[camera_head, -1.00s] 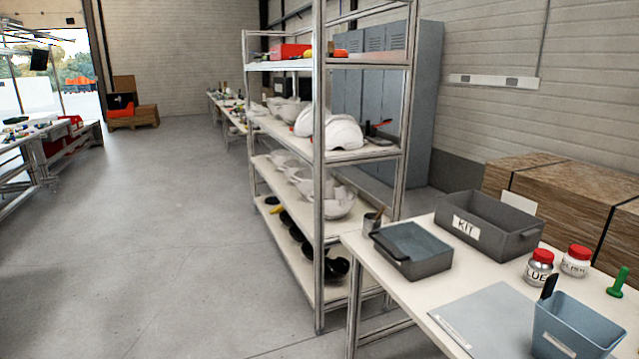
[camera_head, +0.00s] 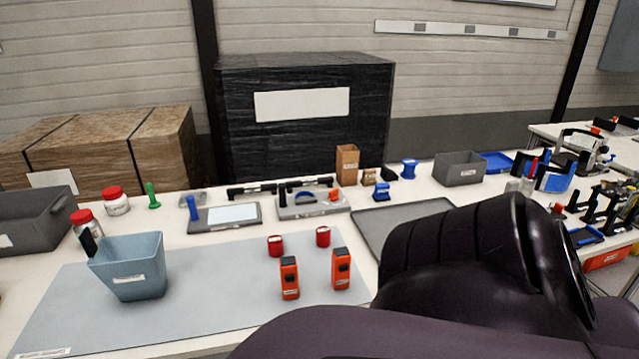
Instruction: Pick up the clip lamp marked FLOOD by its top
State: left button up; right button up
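Two orange clip lamps with dark tops stand upright side by side on the grey mat (camera_head: 215,315): a left lamp (camera_head: 289,279) and a right lamp (camera_head: 341,269). Each has a small pale label, too small to read, so I cannot tell which is marked FLOOD. A clear gap separates them, and nothing covers their tops. A large dark part of my own arm fills the lower right of the view, close to the right lamp in the picture. Neither gripper's fingers show.
Two red cylinders (camera_head: 275,246) (camera_head: 323,237) stand behind the lamps. A blue-grey bin (camera_head: 132,268) stands at the left of the mat. A grey tray (camera_head: 385,232) lies behind my arm. Tools and small parts line the back of the bench. The mat between bin and lamps is clear.

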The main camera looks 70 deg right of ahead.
aim_at(289, 266)
jog(key=l+z, duration=0.1)
jog(key=z, duration=1.35)
